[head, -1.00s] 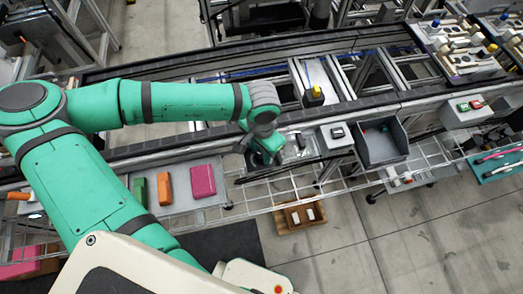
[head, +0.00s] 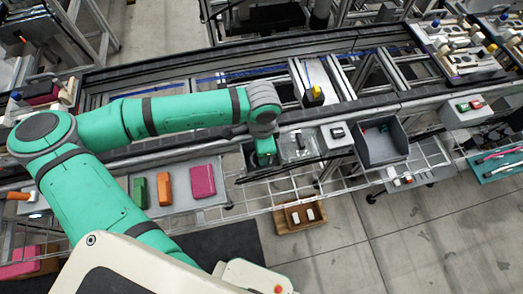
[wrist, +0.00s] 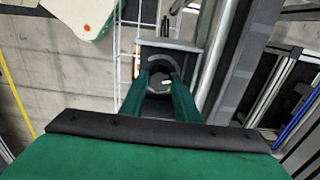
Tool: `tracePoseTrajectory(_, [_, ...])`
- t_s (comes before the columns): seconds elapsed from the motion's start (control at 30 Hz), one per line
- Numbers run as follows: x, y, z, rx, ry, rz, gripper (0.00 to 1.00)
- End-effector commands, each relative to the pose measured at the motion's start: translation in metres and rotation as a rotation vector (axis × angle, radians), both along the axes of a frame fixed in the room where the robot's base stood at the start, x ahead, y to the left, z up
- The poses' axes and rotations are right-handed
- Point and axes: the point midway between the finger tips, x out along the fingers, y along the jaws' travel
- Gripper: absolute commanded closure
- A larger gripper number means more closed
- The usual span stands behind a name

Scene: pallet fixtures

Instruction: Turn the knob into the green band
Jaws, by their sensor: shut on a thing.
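My gripper (wrist: 160,80) points down at a dark panel (wrist: 180,45) in the wrist view, its two green fingers closed around a small dark knob (wrist: 160,87). A light mark shows between the fingers, and a pale grey arc (wrist: 160,60) curves just beyond the fingertips. In the head view my gripper (head: 265,158) is over the station at the near edge of the conveyor, and my own wrist covers the knob. I cannot make out the green band in either view, so the knob's angle against it is unclear.
A grey tray with green, orange and pink blocks (head: 203,181) lies to the left. A clear-topped plate (head: 300,145), a switch box (head: 335,133) and a dark bin (head: 383,145) stand to the right. A wire rack (head: 300,187) runs along the front.

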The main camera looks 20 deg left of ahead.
Motion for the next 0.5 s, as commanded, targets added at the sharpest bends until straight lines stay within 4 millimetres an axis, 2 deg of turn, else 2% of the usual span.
tracePoseTrajectory(0.5, [0.0001, -0.0015, 0.0003, -0.003, -0.002, -0.492, 0.94])
